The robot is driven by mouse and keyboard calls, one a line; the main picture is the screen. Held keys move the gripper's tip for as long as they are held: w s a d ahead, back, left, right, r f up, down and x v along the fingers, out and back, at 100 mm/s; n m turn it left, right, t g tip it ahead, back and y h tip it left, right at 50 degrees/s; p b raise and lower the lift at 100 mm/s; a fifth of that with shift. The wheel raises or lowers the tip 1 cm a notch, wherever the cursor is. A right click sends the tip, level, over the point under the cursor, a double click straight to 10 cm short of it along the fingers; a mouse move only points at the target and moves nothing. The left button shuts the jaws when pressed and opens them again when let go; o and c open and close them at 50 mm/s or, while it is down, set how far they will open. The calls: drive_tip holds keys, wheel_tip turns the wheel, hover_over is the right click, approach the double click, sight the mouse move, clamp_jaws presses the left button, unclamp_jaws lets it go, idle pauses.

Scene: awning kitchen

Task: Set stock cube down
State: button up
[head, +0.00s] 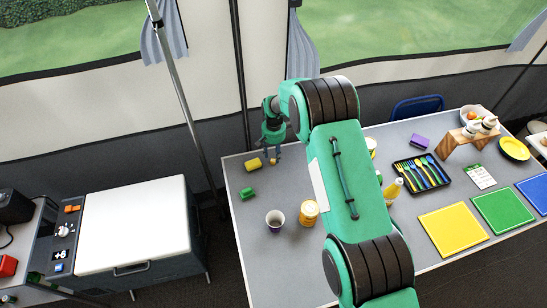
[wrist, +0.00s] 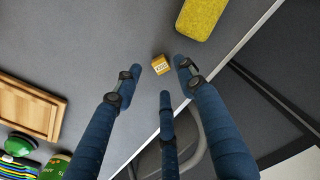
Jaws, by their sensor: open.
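The stock cube (wrist: 160,64) is a small golden-yellow block with printing on its side. It rests on the grey table top (wrist: 110,40) near the table's edge. In the head view it is a tiny yellowish spot (head: 273,161) just below my gripper (head: 273,152). In the wrist view the dark blue fingers of my gripper (wrist: 159,79) are spread apart around the cube, with visible gaps. My gripper is open and holds nothing.
A yellow sponge (head: 253,164) lies close by, left of the cube in the head view. A green object (head: 248,193), a cup (head: 275,220) and an orange-yellow can (head: 309,213) stand nearer. A wooden board (wrist: 28,106) shows in the wrist view.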

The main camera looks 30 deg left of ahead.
sight(274, 160)
wheel_tip(274, 160, up, 8)
drive_tip(key=shift+r+p, duration=0.15)
drive_tip(key=shift+p, duration=0.15)
idle(0.7)
